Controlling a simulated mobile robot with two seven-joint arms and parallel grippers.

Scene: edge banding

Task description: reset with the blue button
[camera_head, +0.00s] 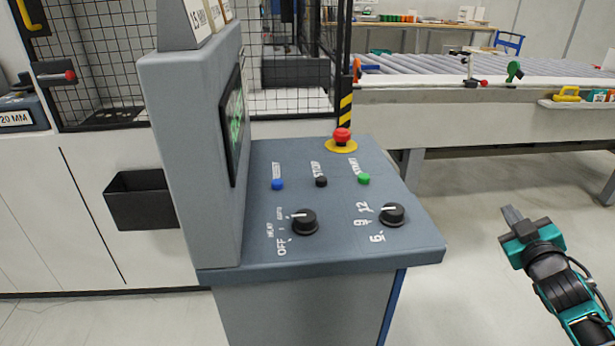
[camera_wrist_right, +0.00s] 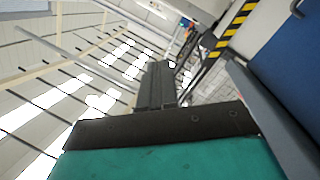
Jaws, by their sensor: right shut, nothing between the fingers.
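The blue button (camera_head: 277,184) is on the sloped top of the grey control console (camera_head: 340,255), under a white label that seems to read RESET. A black button (camera_head: 321,181) and a green button (camera_head: 364,179) sit to its right in the same row. My right gripper (camera_head: 508,214) is shut and empty, to the right of the console and apart from it. In the right wrist view its closed fingers (camera_wrist_right: 156,85) point up, with a blue-grey panel at the right. My left gripper is not in view.
A red emergency stop (camera_head: 342,136) on a yellow base stands at the console's back edge. Two black knobs (camera_head: 305,222) are nearer the front. A screen housing (camera_head: 190,150) rises on the console's left. Open floor lies right of the console, before a roller conveyor (camera_head: 450,68).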

